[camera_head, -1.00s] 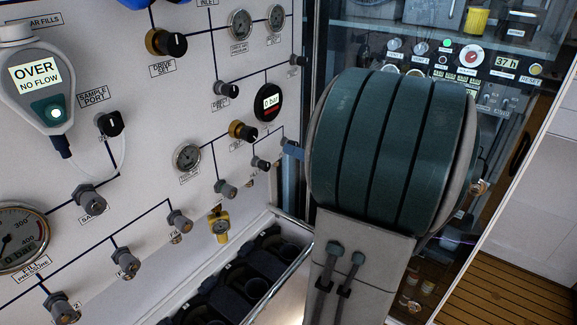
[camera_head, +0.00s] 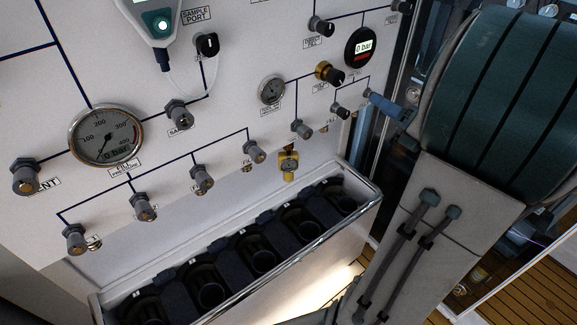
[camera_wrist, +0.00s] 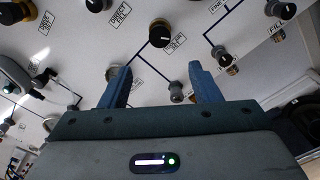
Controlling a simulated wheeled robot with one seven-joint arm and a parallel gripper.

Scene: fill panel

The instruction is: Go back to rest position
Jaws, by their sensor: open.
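My gripper shows in the wrist view (camera_wrist: 160,88) with its two blue fingers spread apart and nothing between them. The fingers point toward the white fill panel (camera_wrist: 75,75), with black and brass knobs beyond their tips. In the head view a blue finger of my gripper (camera_head: 388,106) shows just past my large green-banded arm link, near the right end of the panel. The rest of the gripper is hidden behind that link. I cannot tell from the frames how far the fingertips are from the panel.
Below the panel, a metal-edged rack (camera_head: 372,192) holds several dark cylinder slots. A large pressure gauge (camera_head: 106,135), a row of grey valve knobs (camera_head: 202,179) and a yellow fitting (camera_head: 288,165) stick out from the panel. Wooden slatted floor (camera_head: 512,280) shows at the lower right.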

